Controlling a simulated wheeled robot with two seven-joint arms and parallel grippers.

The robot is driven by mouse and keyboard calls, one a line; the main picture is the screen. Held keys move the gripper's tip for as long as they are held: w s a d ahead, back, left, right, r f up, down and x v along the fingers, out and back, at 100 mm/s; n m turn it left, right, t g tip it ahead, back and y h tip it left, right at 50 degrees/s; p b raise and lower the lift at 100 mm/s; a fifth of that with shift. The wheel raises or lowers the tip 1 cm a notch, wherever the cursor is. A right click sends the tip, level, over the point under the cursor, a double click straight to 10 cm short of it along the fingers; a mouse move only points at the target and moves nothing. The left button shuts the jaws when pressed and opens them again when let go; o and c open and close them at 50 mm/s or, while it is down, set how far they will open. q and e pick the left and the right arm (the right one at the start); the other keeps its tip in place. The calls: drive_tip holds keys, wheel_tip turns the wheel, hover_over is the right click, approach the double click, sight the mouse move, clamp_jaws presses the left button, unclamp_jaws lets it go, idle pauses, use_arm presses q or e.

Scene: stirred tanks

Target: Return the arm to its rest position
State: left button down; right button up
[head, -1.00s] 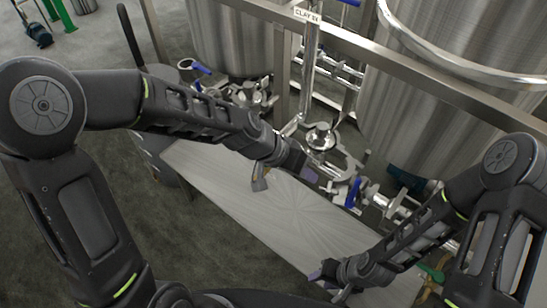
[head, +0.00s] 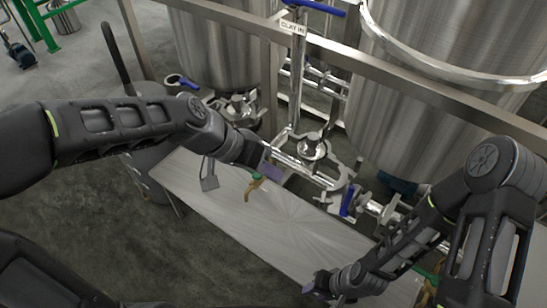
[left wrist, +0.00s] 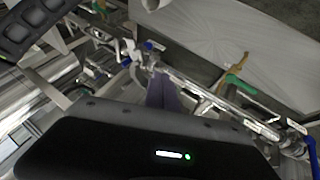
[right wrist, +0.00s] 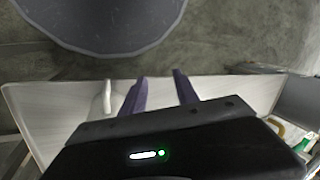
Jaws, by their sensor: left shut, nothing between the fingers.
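My left arm reaches in from the left in the head view. Its gripper (head: 271,170) is over the far edge of the metal bench (head: 290,230), beside the pipework. In the left wrist view its purple fingers (left wrist: 163,94) are together with nothing between them. My right gripper (head: 318,284) is low over the bench's near end. In the right wrist view its two purple fingers (right wrist: 161,92) stand apart, with nothing seen between them.
Steel pipes with a blue-handled valve (head: 347,200) run along the bench's far side, before two large tanks (head: 440,110). A brass-and-green piece (head: 254,187) and a grey piece (head: 209,182) are by my left gripper. Open floor lies at left.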

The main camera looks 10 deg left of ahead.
use_arm(q)
drive_tip(key=w+a+f+n+t+y, duration=0.2)
drive_tip(key=w+a+f+n+t, duration=0.1)
drive_tip(key=w+f, duration=0.15)
wheel_tip(320, 180, down, 10)
drive_tip(key=n, duration=0.3)
drive_tip(key=s+d+f+g, duration=0.3)
drive_tip(key=s+f+g, duration=0.2)
drive_tip(key=s+f, duration=1.4)
drive_tip(key=shift+y, duration=0.3)
